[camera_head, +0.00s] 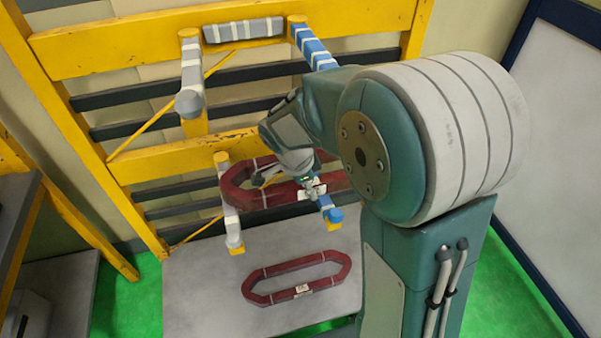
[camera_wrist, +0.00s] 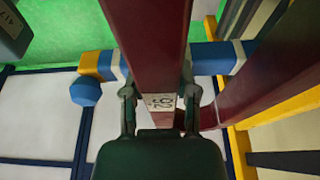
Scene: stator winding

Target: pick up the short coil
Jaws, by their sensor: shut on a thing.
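A dark red elongated coil with a white label (camera_head: 240,200) is at the lower pair of rack pegs in the head view. My gripper (camera_head: 312,186) is shut on its right part. In the wrist view the fingers of my gripper (camera_wrist: 160,95) clasp one straight side of this coil (camera_wrist: 152,45), beside its label. A second red coil (camera_head: 345,268) with a white label lies flat on the grey table. My arm hides the held coil's right end, so I cannot tell which coil is shorter, or whether the held one touches the pegs.
The blue-banded peg (camera_head: 327,207) crosses close behind the held coil; it also shows in the wrist view (camera_wrist: 212,58). The grey-banded peg (camera_head: 231,225) is at the coil's left end. Upper pegs and the yellow rack (camera_head: 150,40) stand behind. The grey table (camera_head: 200,290) is clear around the second coil.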

